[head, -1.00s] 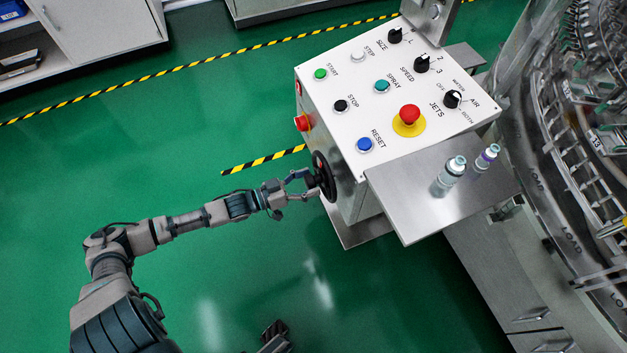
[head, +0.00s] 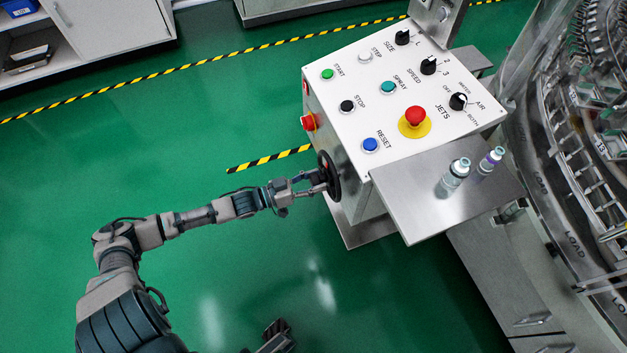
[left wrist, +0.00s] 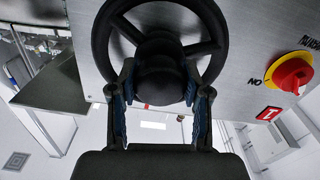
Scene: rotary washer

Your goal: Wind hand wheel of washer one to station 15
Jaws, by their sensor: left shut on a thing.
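The black hand wheel (head: 328,176) is on the left side of the white-topped control box (head: 350,100). My left gripper (head: 314,183) is at the wheel's face. The washer's rotary carousel (head: 590,170) is at the right edge, with a small station number plate (head: 601,149) that I cannot read surely. My right gripper (head: 277,329) shows partly at the bottom, away from the box; its opening is unclear.
Two small vials (head: 454,176) stand on the steel shelf (head: 420,215) beside the box. A red emergency button (head: 415,117) is on top. A red-and-yellow switch (left wrist: 290,75) sits right of the wheel in the wrist view. Green floor (head: 200,130) is clear left of the box.

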